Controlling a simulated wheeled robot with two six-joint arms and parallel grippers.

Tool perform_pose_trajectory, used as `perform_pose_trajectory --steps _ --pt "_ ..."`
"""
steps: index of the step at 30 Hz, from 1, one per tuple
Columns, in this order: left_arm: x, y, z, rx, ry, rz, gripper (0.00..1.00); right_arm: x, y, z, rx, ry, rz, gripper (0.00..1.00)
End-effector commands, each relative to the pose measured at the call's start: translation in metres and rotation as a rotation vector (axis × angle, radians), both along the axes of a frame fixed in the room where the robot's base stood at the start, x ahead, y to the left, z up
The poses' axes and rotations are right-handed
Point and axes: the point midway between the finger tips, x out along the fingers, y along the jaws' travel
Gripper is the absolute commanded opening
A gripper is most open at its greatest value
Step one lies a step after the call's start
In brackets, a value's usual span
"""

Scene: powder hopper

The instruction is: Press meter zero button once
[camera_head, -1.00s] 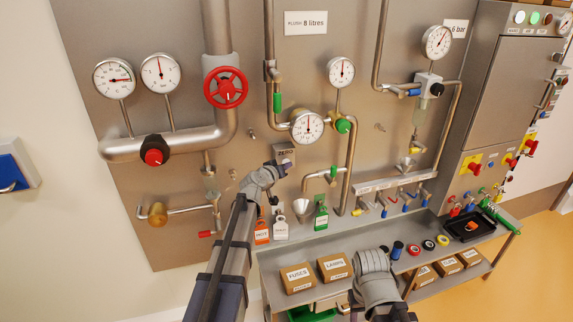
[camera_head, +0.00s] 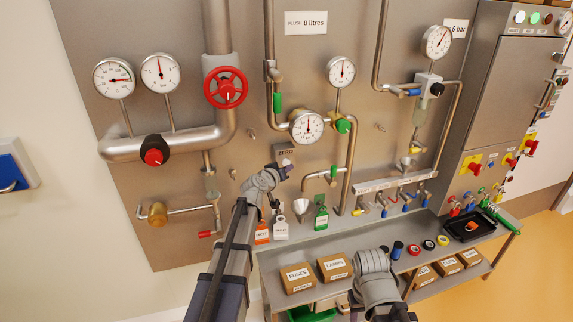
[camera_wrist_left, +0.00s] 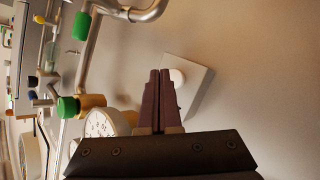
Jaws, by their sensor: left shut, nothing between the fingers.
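The meter zero button is a pale round button (camera_wrist_left: 177,77) on a small grey box in the left wrist view. That box (camera_head: 284,150) is also on the wall panel in the head view, below the flow meter (camera_head: 305,127). My left gripper (camera_head: 286,168) is shut and empty, just in front of the box's lower part. In the left wrist view its closed fingers (camera_wrist_left: 160,74) overlap the button's left edge. I cannot tell whether they touch it. My right arm is at the bottom of the head view; its fingers are not clearly shown.
A green valve handle (camera_head: 343,126) is right of the meter. A funnel (camera_head: 301,206) and hanging tags are below the box. A shelf (camera_head: 340,241) runs along the panel's foot, with cartons (camera_head: 297,277) underneath. A red handwheel (camera_head: 226,88) is up left.

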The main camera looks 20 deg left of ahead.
Motion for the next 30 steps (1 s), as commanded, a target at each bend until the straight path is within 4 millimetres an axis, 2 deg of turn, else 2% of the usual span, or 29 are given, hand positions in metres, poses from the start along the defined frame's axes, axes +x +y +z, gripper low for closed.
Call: perform_pose_trajectory --steps 7,21,30 --pt "-0.007 -0.004 0.000 0.000 0.000 0.000 0.00 0.000 0.000 0.000 0.000 0.000 0.000 0.50" --pt "-0.042 -0.028 0.000 0.001 0.000 -0.002 0.00 0.000 0.000 0.000 0.000 0.000 0.000 0.50" --pt "-0.041 -0.028 0.000 0.000 0.000 0.000 0.00 0.000 0.000 0.000 0.000 0.000 0.000 0.50"
